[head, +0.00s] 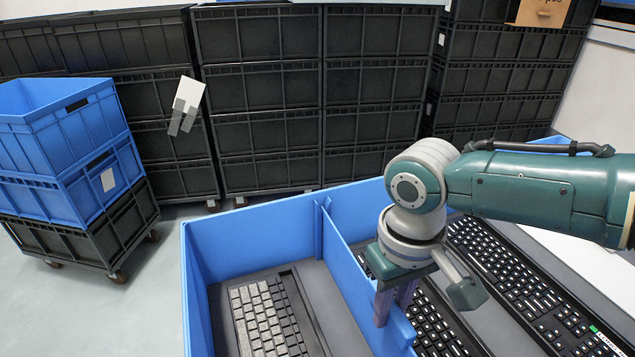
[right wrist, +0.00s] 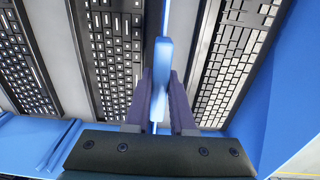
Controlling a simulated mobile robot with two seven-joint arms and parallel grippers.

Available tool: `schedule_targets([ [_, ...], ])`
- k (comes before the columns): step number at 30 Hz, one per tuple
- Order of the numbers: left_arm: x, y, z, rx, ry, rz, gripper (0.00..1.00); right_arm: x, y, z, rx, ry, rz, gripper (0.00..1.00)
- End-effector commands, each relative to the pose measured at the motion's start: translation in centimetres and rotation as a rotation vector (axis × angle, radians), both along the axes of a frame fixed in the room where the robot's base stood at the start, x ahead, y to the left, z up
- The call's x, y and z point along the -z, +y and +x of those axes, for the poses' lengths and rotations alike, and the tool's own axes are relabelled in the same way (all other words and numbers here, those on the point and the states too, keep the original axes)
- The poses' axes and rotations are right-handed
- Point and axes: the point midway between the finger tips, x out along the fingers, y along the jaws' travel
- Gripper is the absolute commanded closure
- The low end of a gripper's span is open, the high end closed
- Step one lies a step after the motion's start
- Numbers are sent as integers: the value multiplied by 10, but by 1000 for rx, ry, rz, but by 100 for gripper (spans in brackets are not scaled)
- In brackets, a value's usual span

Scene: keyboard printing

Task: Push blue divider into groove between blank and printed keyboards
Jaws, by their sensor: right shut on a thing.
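The blue divider (head: 345,275) stands upright in the big blue box, running lengthwise between the keyboards. My right gripper (head: 383,318) reaches down from the right with its fingers on either side of the divider's near part. In the right wrist view, the two dark purple fingers (right wrist: 161,105) are shut on a blue tab of the divider (right wrist: 160,72). The blank keyboard (head: 265,320), with grey keys, lies left of the divider; it is on the right in the wrist view (right wrist: 232,65). Printed keyboards (head: 435,325) lie on the other side. The divider's lower edge and groove are hidden. My left gripper is out of view.
The blue box's walls (head: 250,235) rise around the keyboards. More printed keyboards (head: 530,285) lie to the right, under my arm. Stacked black crates (head: 260,90) line the back. Blue crates (head: 75,150) on a wheeled black one stand left, with open floor between.

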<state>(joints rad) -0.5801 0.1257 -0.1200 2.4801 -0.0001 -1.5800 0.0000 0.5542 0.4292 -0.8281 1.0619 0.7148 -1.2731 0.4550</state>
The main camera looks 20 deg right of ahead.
Motion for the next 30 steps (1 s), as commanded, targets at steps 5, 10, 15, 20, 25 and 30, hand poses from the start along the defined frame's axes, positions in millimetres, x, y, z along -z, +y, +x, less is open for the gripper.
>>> schedule_targets([
  [5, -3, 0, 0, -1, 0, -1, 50, -1, 0, 0, 1, 1, 1, 100],
  [10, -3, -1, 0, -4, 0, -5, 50, 0, 0, 0, 0, 0, 0, 100],
  [15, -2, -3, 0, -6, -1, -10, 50, 0, 0, 0, 0, 0, 0, 100],
  [20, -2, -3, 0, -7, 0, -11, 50, 1, 0, 0, 0, 0, 0, 100],
  [25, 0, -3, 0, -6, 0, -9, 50, 4, 0, 0, 0, 0, 0, 100],
  [30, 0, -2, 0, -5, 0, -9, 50, 4, 0, 0, -1, 0, 0, 68],
])
